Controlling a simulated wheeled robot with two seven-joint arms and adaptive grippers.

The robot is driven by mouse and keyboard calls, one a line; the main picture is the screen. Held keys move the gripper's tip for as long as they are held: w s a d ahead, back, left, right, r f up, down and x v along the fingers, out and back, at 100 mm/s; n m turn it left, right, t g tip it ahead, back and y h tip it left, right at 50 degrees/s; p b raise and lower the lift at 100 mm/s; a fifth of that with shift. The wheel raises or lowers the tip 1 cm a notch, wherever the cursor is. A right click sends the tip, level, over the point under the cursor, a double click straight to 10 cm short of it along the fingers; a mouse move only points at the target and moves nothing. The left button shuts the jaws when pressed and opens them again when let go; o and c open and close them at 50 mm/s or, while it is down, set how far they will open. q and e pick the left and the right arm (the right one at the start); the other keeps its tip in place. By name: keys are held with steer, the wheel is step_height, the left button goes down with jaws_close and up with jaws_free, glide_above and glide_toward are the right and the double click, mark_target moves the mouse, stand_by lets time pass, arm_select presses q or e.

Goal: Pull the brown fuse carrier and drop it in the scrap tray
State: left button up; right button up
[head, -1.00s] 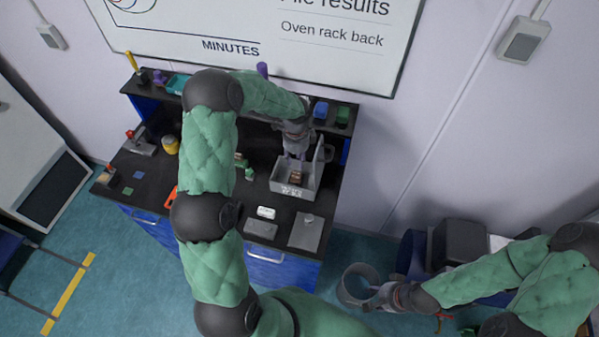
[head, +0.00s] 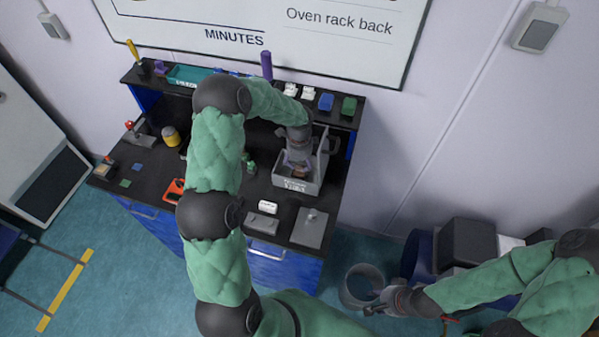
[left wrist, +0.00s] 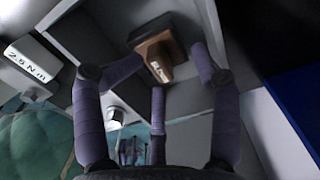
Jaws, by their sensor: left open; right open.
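The brown fuse carrier (left wrist: 158,58), a small block with a pale label, stands inside an open grey box (head: 318,186) on the bench. My left gripper (head: 297,163) reaches down into this box. In the left wrist view its purple fingers (left wrist: 158,80) are spread around the carrier, and I see no grip on it. In the head view the gripper largely hides the carrier. A teal tray (head: 190,76) with a label too small to read lies on the back shelf; I cannot tell if it is the scrap tray. My right gripper (head: 376,308) is open and empty, low on the right.
The box's raised lid (head: 322,150) stands close beside my left gripper. A white block (head: 267,207) and a grey plate (head: 310,228) lie on the bench in front. A round grey bin (head: 362,287) stands on the floor by my right gripper.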

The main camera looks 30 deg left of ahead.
mark_target(300, 166)
arm_select(q)
steer(key=o, duration=0.5)
steer(key=shift+s+d+f, duration=0.15)
steer(key=shift+s+f, duration=0.15)
steer(key=shift+f, duration=0.15)
steer(key=shift+r, duration=0.15)
steer(key=c, duration=1.1)
steer(key=shift+w+r, duration=0.3)
steer(key=shift+r, duration=0.15)
jaws_close()
steer(key=shift+w+r+p, duration=0.15)
steer(key=shift+r+p, duration=0.65)
steer(key=shift+r, duration=0.35)
steer(key=shift+w+r+p, duration=0.1)
steer(key=shift+r+p, duration=0.3)
steer(key=shift+r, duration=0.2)
steer(key=shift+r+p, duration=0.35)
steer(key=shift+r, duration=0.2)
steer(key=shift+f, duration=0.1)
